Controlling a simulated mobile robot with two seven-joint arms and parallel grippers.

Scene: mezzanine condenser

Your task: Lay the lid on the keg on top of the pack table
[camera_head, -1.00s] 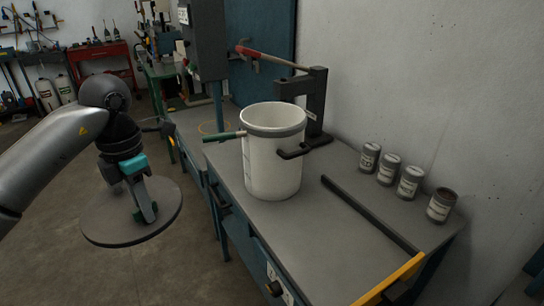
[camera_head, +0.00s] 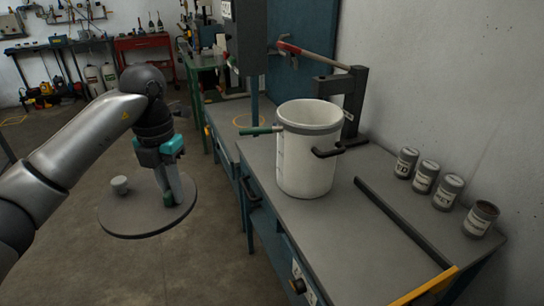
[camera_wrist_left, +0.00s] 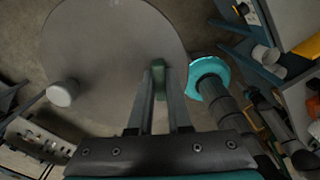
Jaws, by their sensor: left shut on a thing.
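The lid (camera_head: 125,217) is a flat grey disc with a green grip (camera_wrist_left: 158,70) and a small white knob (camera_head: 120,185). My left gripper (camera_head: 171,197) is shut on the green grip and holds the lid roughly level over the floor, left of the table. The lid also fills the upper left of the left wrist view (camera_wrist_left: 105,45). The keg (camera_head: 305,165) is a white open-topped tub with a grey band, standing upright on the grey pack table (camera_head: 340,240). The lid is apart from the keg. My right gripper is not in view.
A green handle (camera_head: 258,131) juts left from the keg and a black handle (camera_head: 328,153) juts right. Behind the keg stand a dark bracket (camera_head: 352,100) and a red-headed hammer (camera_head: 300,51). Several cans (camera_head: 425,177) line the wall side. A dark rail (camera_head: 400,225) crosses the table.

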